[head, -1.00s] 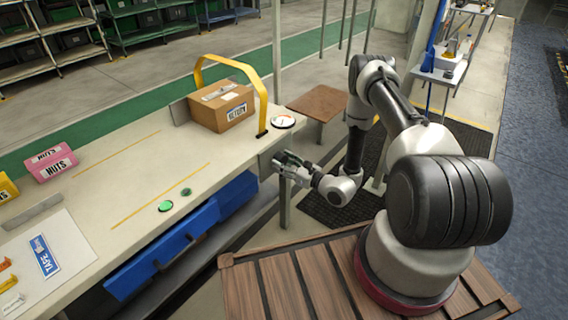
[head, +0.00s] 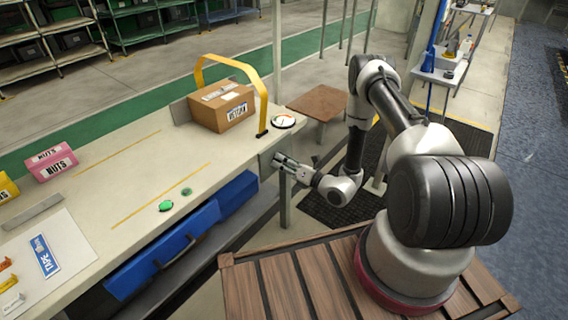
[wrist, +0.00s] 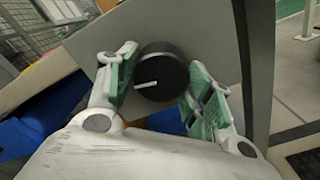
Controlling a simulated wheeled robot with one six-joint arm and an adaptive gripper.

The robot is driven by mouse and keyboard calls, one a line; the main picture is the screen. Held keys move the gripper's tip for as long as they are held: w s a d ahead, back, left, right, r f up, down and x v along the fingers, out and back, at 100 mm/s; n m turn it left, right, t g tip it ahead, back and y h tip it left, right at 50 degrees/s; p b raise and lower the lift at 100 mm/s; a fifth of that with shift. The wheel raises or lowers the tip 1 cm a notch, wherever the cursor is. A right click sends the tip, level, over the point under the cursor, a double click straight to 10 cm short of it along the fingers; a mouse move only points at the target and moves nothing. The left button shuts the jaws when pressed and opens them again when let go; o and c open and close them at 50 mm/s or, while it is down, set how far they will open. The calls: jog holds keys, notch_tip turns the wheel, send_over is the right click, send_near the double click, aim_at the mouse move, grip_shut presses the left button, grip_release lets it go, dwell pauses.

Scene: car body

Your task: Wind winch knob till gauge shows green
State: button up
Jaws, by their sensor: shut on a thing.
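The winch knob (wrist: 161,77) is round and black with a white line that points left in the wrist view. It sits on a grey plate (wrist: 205,35) at the end of the bench. My gripper (wrist: 162,66) has its green-padded fingers on both sides of the knob, shut on it. In the head view my gripper (head: 281,160) is at the bench's end plate, and the knob is hidden there. The gauge (head: 283,122) is a round white dial on the bench corner above. Its needle is too small to read surely.
A blue case (head: 165,255) is under the bench (head: 130,190). A brown-topped table (head: 318,102) stands just past the bench end. Pink and yellow boxes are at the far left.

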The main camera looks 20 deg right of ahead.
jog(key=shift+m, duration=4.1)
jog(key=o, duration=1)
jog(key=shift+o, duration=0.2)
jog(key=v, duration=1.2)
jog(key=shift+s, duration=0.1)
